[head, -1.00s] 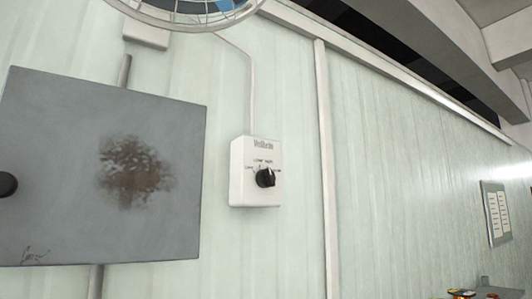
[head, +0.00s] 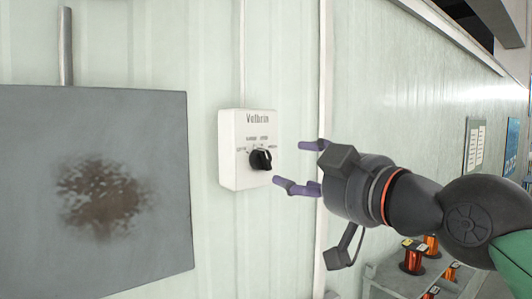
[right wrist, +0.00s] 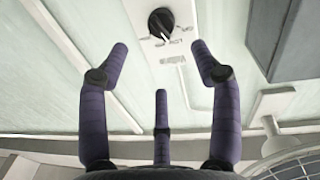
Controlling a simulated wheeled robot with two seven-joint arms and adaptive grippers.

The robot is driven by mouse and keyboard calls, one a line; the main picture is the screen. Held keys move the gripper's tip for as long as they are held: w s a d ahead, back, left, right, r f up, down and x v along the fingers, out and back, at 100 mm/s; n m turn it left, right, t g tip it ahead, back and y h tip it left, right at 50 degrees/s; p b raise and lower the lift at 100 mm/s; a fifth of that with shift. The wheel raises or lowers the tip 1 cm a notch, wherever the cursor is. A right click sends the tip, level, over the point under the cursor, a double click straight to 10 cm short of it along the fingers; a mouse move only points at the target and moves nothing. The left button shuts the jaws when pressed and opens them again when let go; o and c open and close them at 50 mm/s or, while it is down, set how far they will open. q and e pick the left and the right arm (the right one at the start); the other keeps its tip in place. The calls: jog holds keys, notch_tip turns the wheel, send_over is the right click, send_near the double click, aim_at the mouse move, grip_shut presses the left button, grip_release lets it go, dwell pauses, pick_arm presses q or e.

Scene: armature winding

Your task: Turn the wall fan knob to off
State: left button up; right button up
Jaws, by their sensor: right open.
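The white wall control box (head: 229,150) is marked "Velbrin" and carries a black rotary knob (head: 261,159) with printed position labels around it. My right gripper (head: 295,165) is open and empty, just right of the box, its purple fingers pointing at the knob without touching it. In the right wrist view the knob (right wrist: 161,22) is at the top, beyond the spread fingertips of the gripper (right wrist: 160,60). The knob's pointer is hard to read against the labels. The fan shows partly at the right wrist view's lower right edge. My left gripper is not in view.
A grey metal panel (head: 150,230) with a dark stain stands left of the box. A conduit (head: 242,55) runs up from the box. A vertical wall strip (head: 325,80) is to its right. Copper coils (head: 412,258) stand on a bench at lower right.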

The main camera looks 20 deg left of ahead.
aim_at(267, 163)
jog(key=p+x, duration=0.3)
jog(key=x, duration=0.6)
jog(key=shift+p+x, duration=0.5)
jog(key=shift+x, duration=0.4)
jog(key=shift+f, duration=0.1)
jog(key=shift+s, duration=0.1)
jog(key=c, duration=1.1)
